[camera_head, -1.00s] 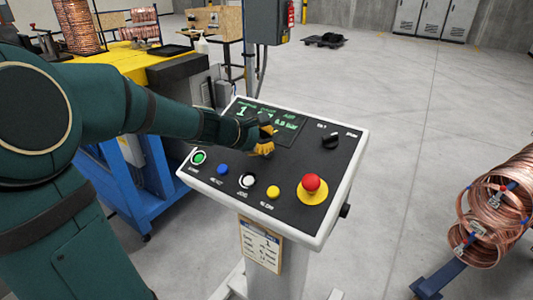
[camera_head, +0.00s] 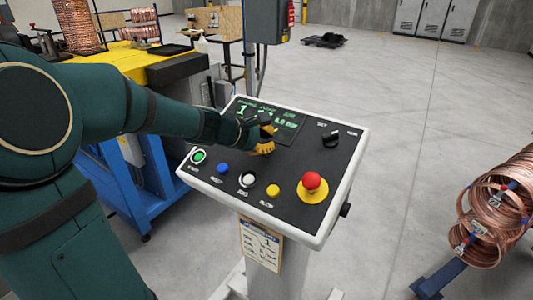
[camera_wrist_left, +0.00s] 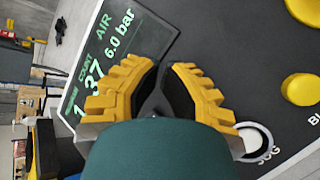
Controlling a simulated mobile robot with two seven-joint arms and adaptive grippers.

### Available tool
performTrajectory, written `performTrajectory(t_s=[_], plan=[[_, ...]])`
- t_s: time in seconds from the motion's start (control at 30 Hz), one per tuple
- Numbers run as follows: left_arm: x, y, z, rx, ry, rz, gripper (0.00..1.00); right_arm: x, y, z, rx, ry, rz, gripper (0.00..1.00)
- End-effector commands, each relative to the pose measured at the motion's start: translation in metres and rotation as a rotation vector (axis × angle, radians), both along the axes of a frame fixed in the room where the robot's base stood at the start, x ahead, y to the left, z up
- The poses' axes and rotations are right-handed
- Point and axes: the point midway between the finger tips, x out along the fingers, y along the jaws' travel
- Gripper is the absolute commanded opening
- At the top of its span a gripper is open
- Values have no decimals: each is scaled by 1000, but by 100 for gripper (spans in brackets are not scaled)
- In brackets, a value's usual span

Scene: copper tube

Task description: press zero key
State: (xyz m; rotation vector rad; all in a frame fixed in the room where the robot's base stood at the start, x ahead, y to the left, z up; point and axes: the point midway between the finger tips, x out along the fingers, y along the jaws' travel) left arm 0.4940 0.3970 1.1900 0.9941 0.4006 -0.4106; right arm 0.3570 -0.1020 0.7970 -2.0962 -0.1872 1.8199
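The control panel (camera_head: 315,200) is a tilted black plate with a white rim. Its front row has a green key (camera_head: 198,157), a blue key (camera_head: 222,169), a white key (camera_head: 247,180) and a yellow key (camera_head: 273,191). I see no label that clearly reads zero; the white key's label looks like "JOG" in the wrist view, where the key (camera_wrist_left: 256,141) is partly behind a finger. My left gripper (camera_head: 266,148) is over the panel between the display and the white key. In the wrist view its yellow fingertips (camera_wrist_left: 165,65) are nearly together, with nothing between them.
A lit green display (camera_wrist_left: 115,55) reads 1, 37 and 6.0 bar. A red mushroom button (camera_head: 312,181) on a yellow base and a black rotary knob (camera_head: 331,140) are on the panel's right. Copper coils (camera_head: 495,215) stand at far right. The floor behind is open.

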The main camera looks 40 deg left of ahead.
Motion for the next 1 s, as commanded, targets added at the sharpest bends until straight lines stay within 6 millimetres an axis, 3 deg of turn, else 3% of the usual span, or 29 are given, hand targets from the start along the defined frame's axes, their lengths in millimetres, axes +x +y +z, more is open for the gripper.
performTrajectory(t_s=[1.0], plan=[[4,1,-9,0,1,0,0,0,0,-9,0,0,0,47]])
